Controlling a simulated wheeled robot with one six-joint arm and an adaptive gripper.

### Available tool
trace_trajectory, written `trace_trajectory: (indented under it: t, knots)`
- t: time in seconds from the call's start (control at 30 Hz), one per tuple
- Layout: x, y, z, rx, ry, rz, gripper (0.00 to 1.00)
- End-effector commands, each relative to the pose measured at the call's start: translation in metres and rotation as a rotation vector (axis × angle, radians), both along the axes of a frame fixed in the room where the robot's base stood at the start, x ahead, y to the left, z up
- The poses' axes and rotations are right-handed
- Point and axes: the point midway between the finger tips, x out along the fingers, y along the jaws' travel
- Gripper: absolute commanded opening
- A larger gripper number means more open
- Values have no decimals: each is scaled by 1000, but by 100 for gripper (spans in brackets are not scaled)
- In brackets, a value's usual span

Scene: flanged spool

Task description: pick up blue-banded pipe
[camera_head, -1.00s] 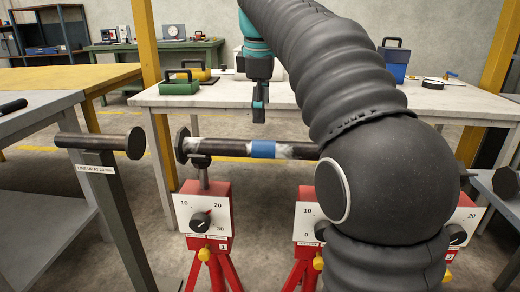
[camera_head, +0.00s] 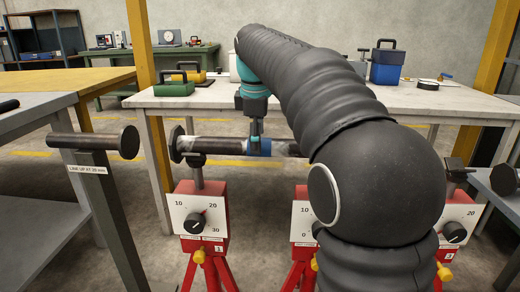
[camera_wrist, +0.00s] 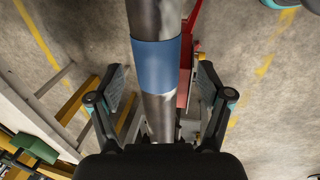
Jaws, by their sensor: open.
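The blue-banded pipe (camera_head: 218,146) lies level across the red stands, with a flange at its left end. Its right part is hidden behind my arm. Its blue band (camera_head: 259,147) shows just beside my gripper (camera_head: 256,140), which points down at the pipe. In the wrist view the pipe (camera_wrist: 158,112) runs between the two spread fingers of my gripper (camera_wrist: 160,95), with clear gaps on both sides. The blue band (camera_wrist: 156,66) lies just ahead of the fingertips. My gripper is open and empty.
Red stands with dials (camera_head: 200,215) hold the pipe from below. A grey post (camera_head: 105,180) with a short dark flanged pipe (camera_head: 97,142) stands at the left. A white workbench (camera_head: 215,97) with a green case (camera_head: 174,89) and a blue case (camera_head: 386,68) is behind.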

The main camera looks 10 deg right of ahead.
Motion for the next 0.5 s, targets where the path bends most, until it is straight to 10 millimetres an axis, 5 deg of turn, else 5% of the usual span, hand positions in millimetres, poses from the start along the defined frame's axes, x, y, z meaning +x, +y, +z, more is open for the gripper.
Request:
trace_trajectory:
  t: [0.2,0.47,0.5]
  knots:
    - [8,-3,-31,0,2,0,78]
    - [9,-3,-34,0,0,0,78]
    - [9,-3,-34,0,0,0,71]
